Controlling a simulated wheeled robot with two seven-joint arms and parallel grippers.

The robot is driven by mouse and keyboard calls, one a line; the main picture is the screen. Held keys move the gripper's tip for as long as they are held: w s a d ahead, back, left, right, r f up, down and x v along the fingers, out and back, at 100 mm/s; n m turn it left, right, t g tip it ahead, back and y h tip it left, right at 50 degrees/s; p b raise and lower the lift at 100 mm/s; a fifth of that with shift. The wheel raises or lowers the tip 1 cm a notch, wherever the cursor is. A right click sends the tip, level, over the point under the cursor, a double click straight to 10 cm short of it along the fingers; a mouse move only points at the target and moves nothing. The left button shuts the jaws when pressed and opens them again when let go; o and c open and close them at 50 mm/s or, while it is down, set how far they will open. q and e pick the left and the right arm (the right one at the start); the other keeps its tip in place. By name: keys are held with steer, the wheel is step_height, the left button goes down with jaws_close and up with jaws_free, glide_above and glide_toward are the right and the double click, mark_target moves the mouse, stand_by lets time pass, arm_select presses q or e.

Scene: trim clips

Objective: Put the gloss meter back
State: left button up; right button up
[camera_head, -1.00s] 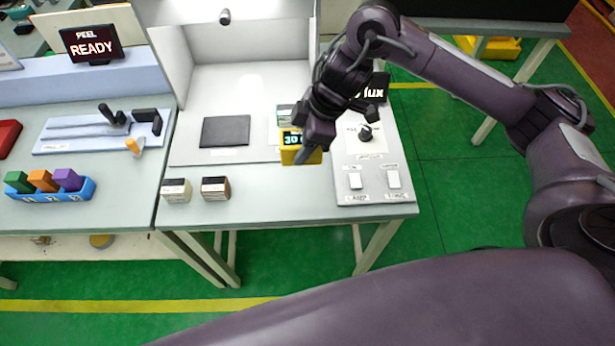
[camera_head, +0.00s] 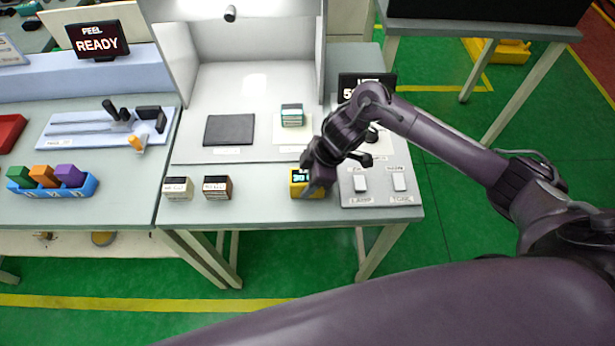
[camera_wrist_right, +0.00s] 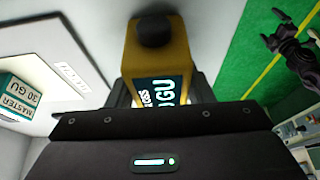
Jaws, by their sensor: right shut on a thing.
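The gloss meter, a yellow block with a dark display reading in GU, (camera_head: 299,184) is at the front of the grey bench, left of the switch panel. In the right wrist view the gloss meter (camera_wrist_right: 153,60) sits between the jaws with its dark round knob showing. My right gripper (camera_head: 315,178) is shut on it from the right side. Whether its base touches the bench is hard to tell. A teal and white block (camera_head: 292,115) stands on a white pad in the lit booth; the wrist view shows it as MASTER 30 GU (camera_wrist_right: 18,97).
A dark flat plate (camera_head: 229,130) lies in the booth. Two small labelled blocks, one pale (camera_head: 178,188) and one brown (camera_head: 217,187), stand at the bench front. The switch panel (camera_head: 380,185) is close on the right. Bare bench lies between the brown block and the meter.

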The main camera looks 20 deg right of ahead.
steer(key=shift+f, duration=0.15)
steer(key=o, duration=1.1)
steer(key=v, duration=1.2)
steer(key=shift+r, duration=0.2)
